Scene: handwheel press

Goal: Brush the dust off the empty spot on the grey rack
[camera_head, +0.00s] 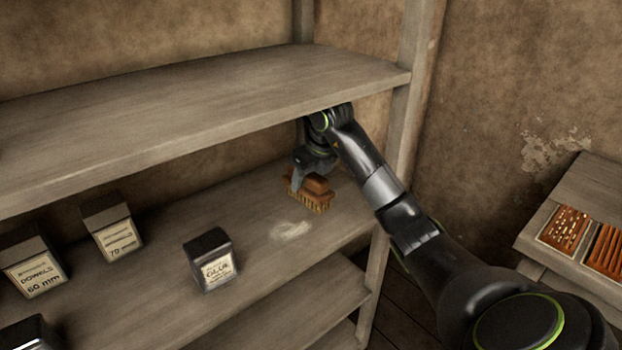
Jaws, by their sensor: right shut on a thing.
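The grey rack (160,268) has a shelf with a pale dust patch (291,229) on a bare spot near its right end. My right gripper (303,178) reaches in under the upper shelf and is shut on a wooden brush (318,187) with light bristles pointing down. The brush is just behind and to the right of the dust patch. I cannot tell whether the bristles touch the shelf. The gripper's fingertips are partly hidden by its own body. My left gripper is not in view.
A dark glue box (212,260) stands left of the dust. Boxes labelled dowels (35,272) and 70 mm (113,234) stand further left. The upper shelf (200,100) and right post (403,130) hem in my arm. A bench (580,205) with trays stands at right.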

